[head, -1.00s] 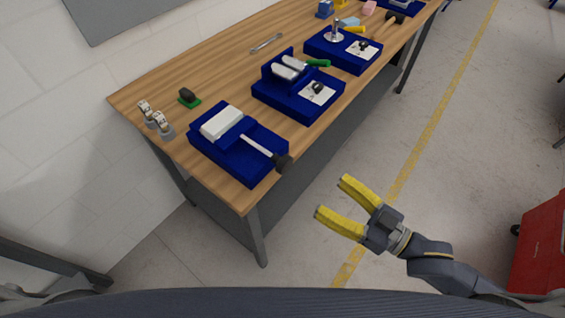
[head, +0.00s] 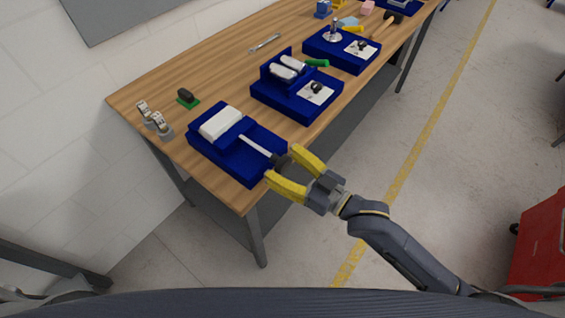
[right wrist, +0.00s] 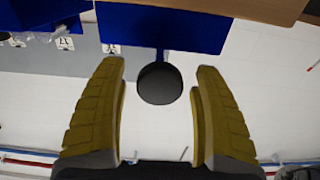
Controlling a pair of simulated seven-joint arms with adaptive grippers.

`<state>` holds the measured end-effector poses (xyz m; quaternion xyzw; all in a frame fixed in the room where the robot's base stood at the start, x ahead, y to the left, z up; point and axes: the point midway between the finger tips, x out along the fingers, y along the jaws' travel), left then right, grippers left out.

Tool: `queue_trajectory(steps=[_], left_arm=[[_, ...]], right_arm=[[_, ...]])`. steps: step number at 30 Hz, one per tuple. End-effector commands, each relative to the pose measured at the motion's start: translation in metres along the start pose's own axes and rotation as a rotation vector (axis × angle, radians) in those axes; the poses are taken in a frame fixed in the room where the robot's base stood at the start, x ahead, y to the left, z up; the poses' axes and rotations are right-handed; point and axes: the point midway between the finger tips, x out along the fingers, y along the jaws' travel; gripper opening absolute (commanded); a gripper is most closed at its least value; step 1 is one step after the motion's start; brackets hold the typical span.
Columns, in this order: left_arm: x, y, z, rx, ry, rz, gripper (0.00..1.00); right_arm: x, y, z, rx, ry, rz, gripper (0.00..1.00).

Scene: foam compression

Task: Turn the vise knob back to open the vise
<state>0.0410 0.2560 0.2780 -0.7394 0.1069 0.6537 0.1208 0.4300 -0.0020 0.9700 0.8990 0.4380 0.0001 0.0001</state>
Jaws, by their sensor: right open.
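The blue vise (head: 215,149) stands at the near end of the wooden table, with a white foam block (head: 221,122) in it. A light screw rod (head: 256,146) runs from it to a dark round knob (head: 283,161) at the table's edge. My right gripper (head: 287,168) is open, its yellow fingers on either side of the knob. In the right wrist view the knob (right wrist: 160,84) sits between the open fingers (right wrist: 160,95), with a gap on each side. My left gripper is not in view.
The wooden table (head: 190,82) also carries another blue fixture (head: 285,104), a third one (head: 345,62), a green-based piece (head: 188,98) and a wrench (head: 265,43). A red cabinet (head: 540,245) stands at the right. The floor beside the table is clear.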

Motion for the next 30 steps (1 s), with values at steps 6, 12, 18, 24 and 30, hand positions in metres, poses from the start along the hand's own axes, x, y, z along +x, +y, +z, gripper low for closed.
queue_trajectory(steps=[6, 12, 18, 24, 30], left_arm=[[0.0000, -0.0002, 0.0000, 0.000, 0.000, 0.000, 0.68], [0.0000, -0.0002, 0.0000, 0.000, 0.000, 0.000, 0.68], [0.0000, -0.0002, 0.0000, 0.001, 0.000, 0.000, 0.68], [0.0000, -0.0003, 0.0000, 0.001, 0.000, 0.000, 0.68], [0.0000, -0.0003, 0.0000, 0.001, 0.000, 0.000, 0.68]], right_arm=[[0.0053, -0.0002, -0.0001, 0.000, 0.000, -0.001, 0.68], [0.0053, -0.0002, 0.0000, 0.000, 0.000, -0.001, 0.68], [0.0052, -0.0002, 0.0000, 0.000, 0.000, -0.001, 0.51], [0.0051, -0.0001, 0.0000, 0.000, 0.000, -0.001, 0.27], [0.0051, -0.0002, 0.0000, 0.000, 0.000, -0.001, 0.09]])
